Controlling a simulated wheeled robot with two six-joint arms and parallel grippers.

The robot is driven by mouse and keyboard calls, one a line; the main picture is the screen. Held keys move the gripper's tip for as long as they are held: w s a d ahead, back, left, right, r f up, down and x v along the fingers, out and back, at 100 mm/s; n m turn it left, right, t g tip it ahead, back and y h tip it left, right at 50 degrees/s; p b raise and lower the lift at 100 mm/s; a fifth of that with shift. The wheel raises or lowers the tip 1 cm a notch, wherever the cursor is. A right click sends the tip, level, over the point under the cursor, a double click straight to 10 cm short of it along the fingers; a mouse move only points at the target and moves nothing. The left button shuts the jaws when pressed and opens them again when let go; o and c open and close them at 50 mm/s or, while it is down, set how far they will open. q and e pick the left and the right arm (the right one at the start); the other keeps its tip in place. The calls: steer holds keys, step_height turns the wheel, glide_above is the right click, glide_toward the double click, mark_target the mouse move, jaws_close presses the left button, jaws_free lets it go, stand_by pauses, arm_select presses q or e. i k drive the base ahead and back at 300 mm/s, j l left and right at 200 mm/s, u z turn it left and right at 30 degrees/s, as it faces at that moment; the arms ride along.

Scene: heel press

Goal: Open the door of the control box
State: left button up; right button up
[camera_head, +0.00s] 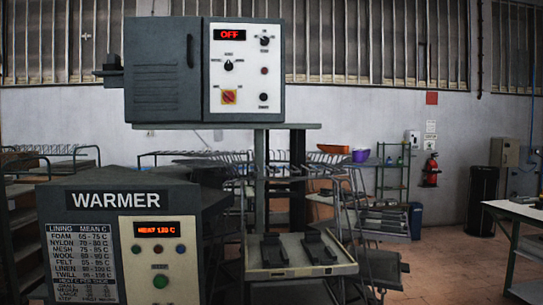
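The control box (203,72) stands on a grey stand in the upper middle of the view. Its grey door (158,75) fills the left half of the front and looks shut. A dark vertical handle (190,50) sits near the door's right edge, and vent slots show on the door's lower part. A dark fitting (110,70) sticks out at the box's left side. Neither of my grippers is in view.
The WARMER unit (125,240) stands low at the front left, its display reading HEAT 120 C. A tray with dark blocks (295,255) is to its right. Racks stand behind. A table (520,215) is at the right edge; open floor lies before it.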

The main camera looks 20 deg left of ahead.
mark_target(162, 61)
steer(key=u, duration=1.35)
